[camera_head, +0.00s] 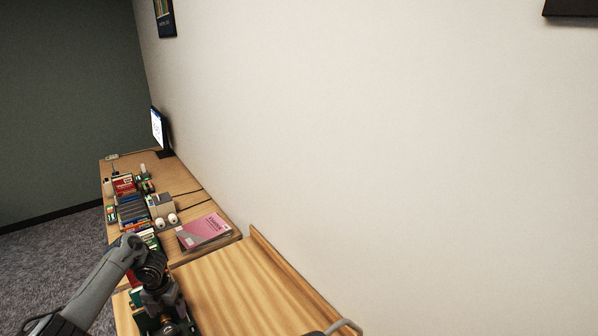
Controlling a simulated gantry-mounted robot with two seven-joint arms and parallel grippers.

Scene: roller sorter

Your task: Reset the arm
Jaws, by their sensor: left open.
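My left arm comes in from the lower left, and my left gripper (166,318) hangs at the near left part of the wooden surface (235,285). It points downward, and its fingertips are cut off or hidden at the bottom edge. A dark green and red item shows beside and behind the gripper, mostly covered by it; I cannot tell whether they touch. My right gripper is not in view.
A long wooden desk (185,185) runs along the wall. It holds a pink book (203,230), several small boxes and books, a grey box with white rolls (163,207) and a monitor (158,130).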

